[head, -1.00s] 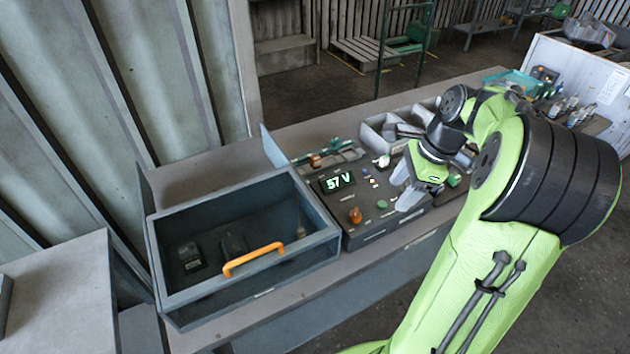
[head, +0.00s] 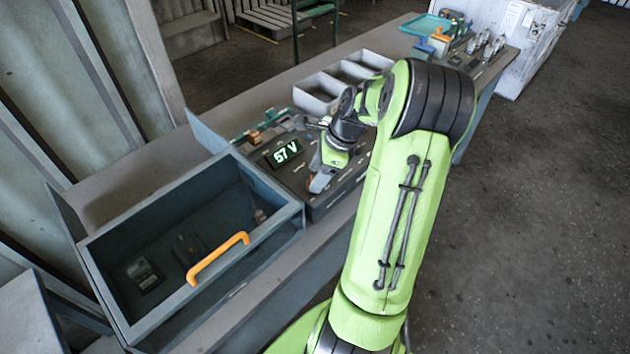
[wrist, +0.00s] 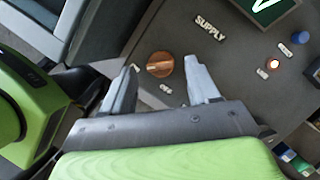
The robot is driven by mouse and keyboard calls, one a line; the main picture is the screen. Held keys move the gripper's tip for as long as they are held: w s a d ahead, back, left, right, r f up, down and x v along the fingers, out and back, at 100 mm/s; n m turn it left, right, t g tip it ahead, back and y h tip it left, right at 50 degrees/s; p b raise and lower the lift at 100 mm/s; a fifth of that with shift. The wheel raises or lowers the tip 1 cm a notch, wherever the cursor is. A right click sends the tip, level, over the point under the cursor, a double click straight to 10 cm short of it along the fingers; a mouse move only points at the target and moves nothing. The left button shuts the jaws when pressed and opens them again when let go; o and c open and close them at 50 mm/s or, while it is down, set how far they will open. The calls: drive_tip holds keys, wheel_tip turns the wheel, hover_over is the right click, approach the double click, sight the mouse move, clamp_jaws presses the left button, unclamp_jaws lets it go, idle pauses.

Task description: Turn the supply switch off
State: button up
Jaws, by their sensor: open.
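The supply switch is an orange-brown round knob (wrist: 160,64) on a dark grey panel, with the word SUPPLY printed near it in the wrist view. Small white labels sit around the knob, one of them seeming to read ON. My gripper (wrist: 158,82) is open, its two pale fingers on either side of the knob in that picture; I cannot tell whether they touch it. In the head view my gripper (head: 318,178) is over the panel (head: 325,205) and hides most of the knob. The panel's green display (head: 284,152) reads 57 V.
A grey open bin (head: 120,325) with an orange handle (head: 218,258) stands left of the panel. A lit indicator (wrist: 273,64) and a blue button (wrist: 299,37) are near the knob. Grey trays (head: 318,92) stand behind. Floor at right is clear.

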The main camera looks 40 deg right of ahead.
drive_tip(key=shift+x, duration=0.9)
drive_tip(key=shift+r, duration=0.1)
drive_tip(key=shift+c, duration=0.2)
drive_tip(key=c, duration=1)
